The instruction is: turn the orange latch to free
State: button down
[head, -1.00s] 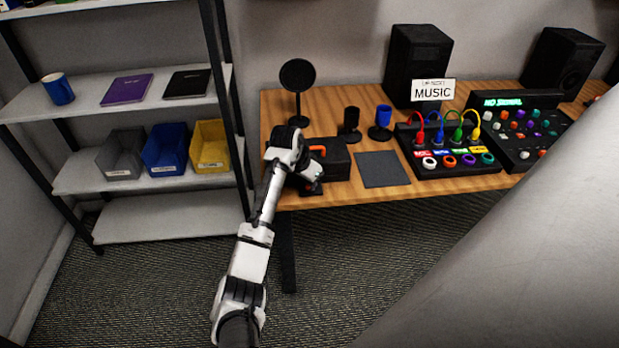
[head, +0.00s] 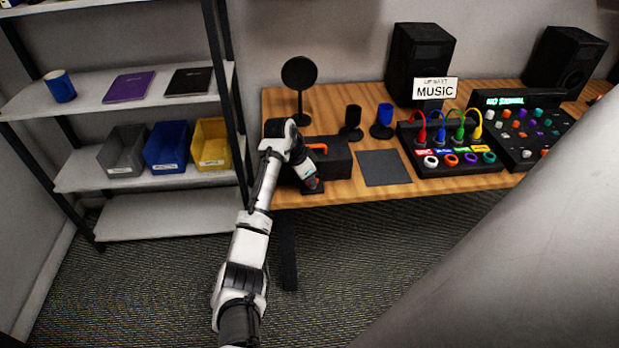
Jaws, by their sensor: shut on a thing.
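My gripper (head: 311,184) points down at the left front of the desk, over a small dark block with a reddish part at the desk edge. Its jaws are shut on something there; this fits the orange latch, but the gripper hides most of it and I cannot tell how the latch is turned. Just behind and right stands a black case (head: 338,160). A bright orange bar (head: 317,147) shows on the case's top left, apart from the fingertips.
A round black disc on a stand (head: 299,85) rises behind my arm. A dark flat mat (head: 384,167) lies right of the case. The cable panel (head: 460,166) and mixer (head: 525,160) stand further right. A shelf with bins (head: 172,160) is close on the left.

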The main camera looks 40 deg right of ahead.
jog(key=c, duration=1.5)
grip_release()
jog(key=shift+r, duration=0.1)
